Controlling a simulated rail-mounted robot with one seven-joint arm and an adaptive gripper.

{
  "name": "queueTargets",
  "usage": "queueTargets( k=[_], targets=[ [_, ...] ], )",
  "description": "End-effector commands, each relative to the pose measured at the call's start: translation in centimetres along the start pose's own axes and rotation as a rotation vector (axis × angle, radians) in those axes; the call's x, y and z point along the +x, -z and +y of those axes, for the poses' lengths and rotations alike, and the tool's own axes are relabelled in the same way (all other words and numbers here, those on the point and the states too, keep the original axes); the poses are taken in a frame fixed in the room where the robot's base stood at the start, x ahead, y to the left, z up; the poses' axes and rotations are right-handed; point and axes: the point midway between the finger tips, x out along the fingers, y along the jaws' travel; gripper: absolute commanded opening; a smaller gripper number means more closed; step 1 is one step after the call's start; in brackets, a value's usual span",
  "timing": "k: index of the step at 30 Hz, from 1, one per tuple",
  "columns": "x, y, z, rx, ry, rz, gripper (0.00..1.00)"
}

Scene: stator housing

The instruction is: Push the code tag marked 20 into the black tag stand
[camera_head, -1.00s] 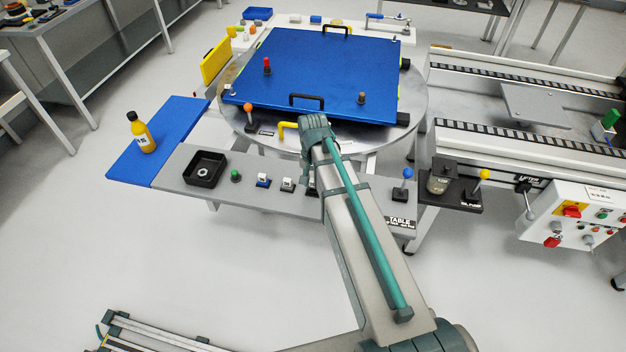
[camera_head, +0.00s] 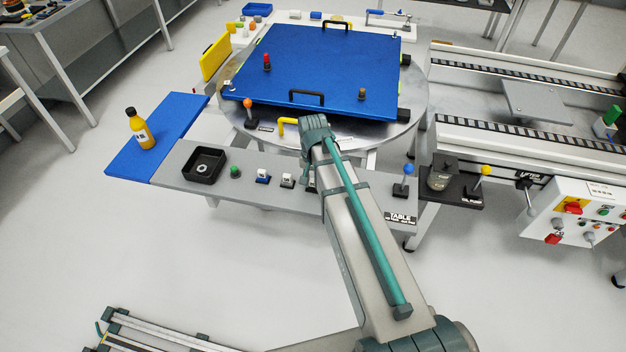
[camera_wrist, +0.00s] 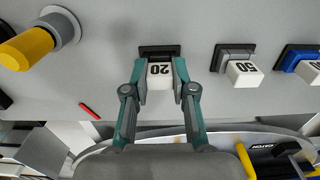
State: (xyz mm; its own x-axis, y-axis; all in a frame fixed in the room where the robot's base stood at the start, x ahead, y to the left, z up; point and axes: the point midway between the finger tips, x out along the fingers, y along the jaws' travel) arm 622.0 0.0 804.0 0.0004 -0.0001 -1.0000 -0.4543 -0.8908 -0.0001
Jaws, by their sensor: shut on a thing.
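The white code tag marked 20 (camera_wrist: 160,76) sits between my fingertips in the wrist view. My gripper (camera_wrist: 160,88) is shut on its sides. The black tag stand (camera_wrist: 159,51) is directly at the far end of the tag, which lines up with it. The tag appears to meet the stand, but I cannot tell how deep it sits. In the head view my arm hides the gripper and most of this spot on the grey shelf.
A tag marked 50 (camera_wrist: 244,73) in a grey stand and another tag in a blue stand (camera_wrist: 298,56) stand to the right in the wrist view. A yellow-ended knob (camera_wrist: 28,48) stands at left. The head view shows a black tray (camera_head: 204,166) and a yellow bottle (camera_head: 140,130).

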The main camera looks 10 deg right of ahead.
Motion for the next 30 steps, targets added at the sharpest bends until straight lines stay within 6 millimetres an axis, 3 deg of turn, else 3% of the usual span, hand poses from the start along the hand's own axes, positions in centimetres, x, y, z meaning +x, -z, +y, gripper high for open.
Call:
queueTargets(
  k=[11,12,17,30],
  targets=[
    [-0.01,0.0,0.0,0.0,0.0,0.0,0.0],
    [-0.01,0.0,0.0,0.0,0.0,0.0,0.29],
    [-0.01,0.0,0.0,0.0,0.0,0.0,0.55],
    [-0.02,0.0,0.0,0.0,0.0,0.0,0.58]
  ],
)
